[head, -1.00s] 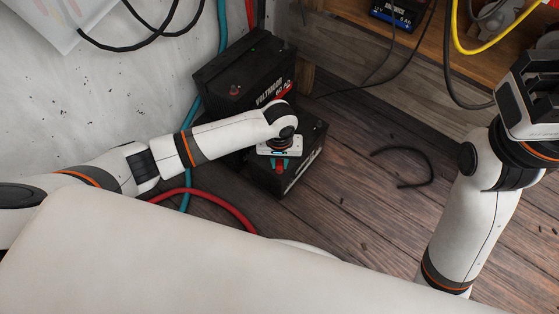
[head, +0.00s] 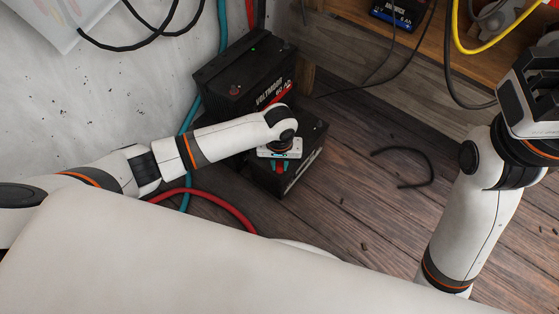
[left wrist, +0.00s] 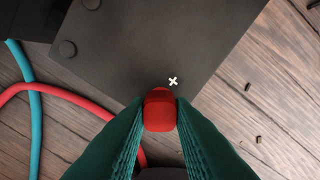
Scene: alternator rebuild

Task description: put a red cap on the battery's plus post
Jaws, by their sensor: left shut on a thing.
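My left gripper (head: 280,166) is over the top of the front black battery (head: 310,150) in the head view. In the left wrist view, its green fingers (left wrist: 160,125) are shut on a red cap (left wrist: 159,110). The cap is over the battery's dark top (left wrist: 150,50), just beside the white plus mark (left wrist: 173,81). The plus post is hidden, and I cannot tell whether the cap touches it. My right gripper (head: 535,90) is raised at the right edge of the head view, away from the battery; its jaw gap is unclear.
A larger black battery (head: 245,75) stands just behind, against the wall. Red (head: 215,200) and teal (head: 187,125) cables run left of the batteries. A black cable piece (head: 425,160) lies on the wooden floor (head: 350,200), which is mostly clear to the right.

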